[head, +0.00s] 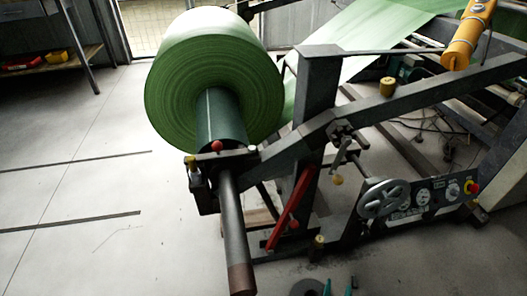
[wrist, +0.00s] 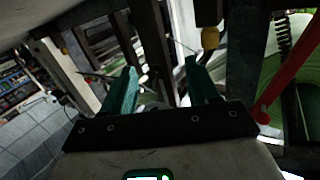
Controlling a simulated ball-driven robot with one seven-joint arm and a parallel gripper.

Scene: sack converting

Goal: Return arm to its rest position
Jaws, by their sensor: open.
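My gripper shows in the wrist view (wrist: 162,88) with its two teal fingers spread wide apart and nothing between them. In the head view only the teal fingertips (head: 338,287) show at the bottom edge, low in front of the machine's control panel. The rest of my arm is hidden below the head picture. The fingers point towards the machine's dark frame bars in the wrist view. I cannot tell the exact gap between fingers and frame.
A large green roll (head: 213,85) sits on a shaft (head: 235,235) jutting forward. A red lever (head: 290,210), a handwheel (head: 383,198) and a control panel (head: 435,198) are on the frame. A shelf (head: 40,65) stands back left. The floor (head: 80,215) at left is free.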

